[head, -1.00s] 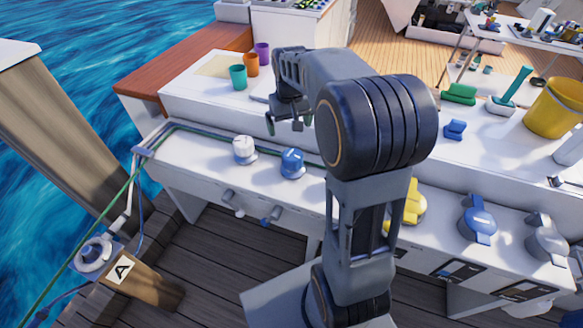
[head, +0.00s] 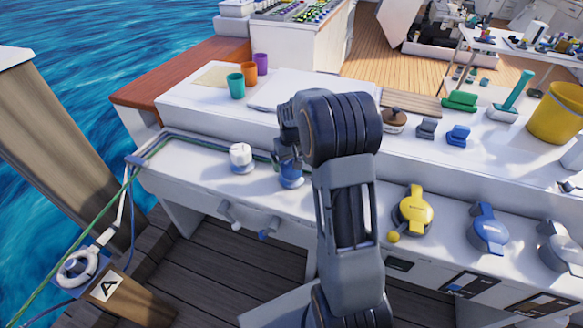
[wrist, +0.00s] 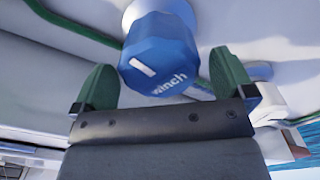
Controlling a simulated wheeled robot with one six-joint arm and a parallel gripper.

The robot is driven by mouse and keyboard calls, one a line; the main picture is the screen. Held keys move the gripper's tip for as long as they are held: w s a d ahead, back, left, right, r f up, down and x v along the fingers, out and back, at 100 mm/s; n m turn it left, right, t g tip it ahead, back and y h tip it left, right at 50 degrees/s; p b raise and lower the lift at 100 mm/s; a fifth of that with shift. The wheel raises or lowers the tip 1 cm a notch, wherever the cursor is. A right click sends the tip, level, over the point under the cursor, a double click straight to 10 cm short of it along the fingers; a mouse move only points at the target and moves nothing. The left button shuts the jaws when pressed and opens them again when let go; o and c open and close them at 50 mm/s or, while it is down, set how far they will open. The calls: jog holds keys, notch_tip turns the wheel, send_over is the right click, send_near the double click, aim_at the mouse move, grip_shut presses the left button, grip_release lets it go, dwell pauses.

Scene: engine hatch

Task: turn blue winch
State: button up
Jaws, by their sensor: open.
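The blue winch (wrist: 160,55) is a faceted blue knob with a white mark and the word "winch", on a white base. In the wrist view it lies between and just beyond the two green fingertips of my gripper (wrist: 166,80), which are apart with gaps on both sides. In the head view the blue winch (head: 291,177) stands on the white bench, and my arm and gripper cover its upper part. The fingers are mostly hidden there.
A white winch (head: 241,157) stands to the left of the blue one. A green rope (head: 200,136) runs along the bench behind them. Yellow (head: 414,210) and blue (head: 489,228) valve-like handles are to the right. Cups (head: 236,86) stand at the back left.

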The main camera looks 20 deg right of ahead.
jog(key=shift+f, duration=0.95)
jog(key=c, duration=0.9)
